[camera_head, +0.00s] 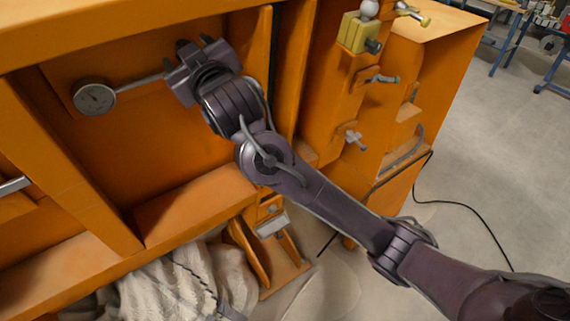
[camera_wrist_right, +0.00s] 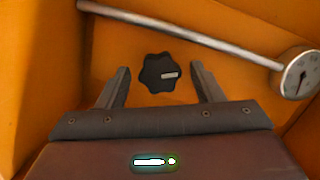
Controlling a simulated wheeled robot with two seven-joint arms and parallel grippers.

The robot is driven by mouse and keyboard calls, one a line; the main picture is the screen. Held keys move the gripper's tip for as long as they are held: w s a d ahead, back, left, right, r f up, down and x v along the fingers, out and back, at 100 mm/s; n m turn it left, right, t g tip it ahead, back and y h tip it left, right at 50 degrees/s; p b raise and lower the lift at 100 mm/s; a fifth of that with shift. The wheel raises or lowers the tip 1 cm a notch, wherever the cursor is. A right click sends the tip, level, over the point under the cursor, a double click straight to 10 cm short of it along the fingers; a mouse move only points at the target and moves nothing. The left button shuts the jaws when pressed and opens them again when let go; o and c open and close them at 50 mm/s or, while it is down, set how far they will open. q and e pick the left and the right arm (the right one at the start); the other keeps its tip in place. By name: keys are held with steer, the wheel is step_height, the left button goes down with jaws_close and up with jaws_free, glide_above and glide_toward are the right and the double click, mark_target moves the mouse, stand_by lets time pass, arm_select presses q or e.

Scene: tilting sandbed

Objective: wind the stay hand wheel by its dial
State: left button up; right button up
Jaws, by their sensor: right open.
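The hand wheel (camera_wrist_right: 158,73) is a small black lobed knob with a pale mark on its face, on the orange panel in the right wrist view. My right gripper (camera_wrist_right: 162,83) is open, with one finger on each side of the knob and visible gaps between. In the head view my right gripper (camera_head: 195,44) reaches the orange panel and hides the knob. My left gripper is out of view.
The metal rod (camera_wrist_right: 190,36) runs across the panel above the knob. Orange frame walls (camera_head: 70,160) enclose the recess. A yellow block (camera_head: 359,33) and small clamp handles (camera_head: 381,79) stand to the right. A pale cloth bundle (camera_head: 175,288) lies below.

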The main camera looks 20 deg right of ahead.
steer(key=s+d+m+y+b, duration=0.25)
steer(key=s+m, duration=0.25)
steer(key=s, duration=0.3)
steer(key=s+d+f+g+h, duration=0.1)
steer(key=s+d+f+g, duration=0.1)
steer(key=f, duration=0.7)
steer(key=s+d+f+g+h, duration=0.2)
steer(key=d+f, duration=0.3)
steer(key=f, duration=0.4)
steer(key=s+d+f+g+h, duration=0.2)
steer(key=s+d+f+g, duration=0.1)
steer(key=f, duration=0.6)
steer(key=shift+d+f+m+g, duration=0.2)
steer(key=shift+f+m+g, duration=0.1)
steer(key=shift+g, duration=0.4)
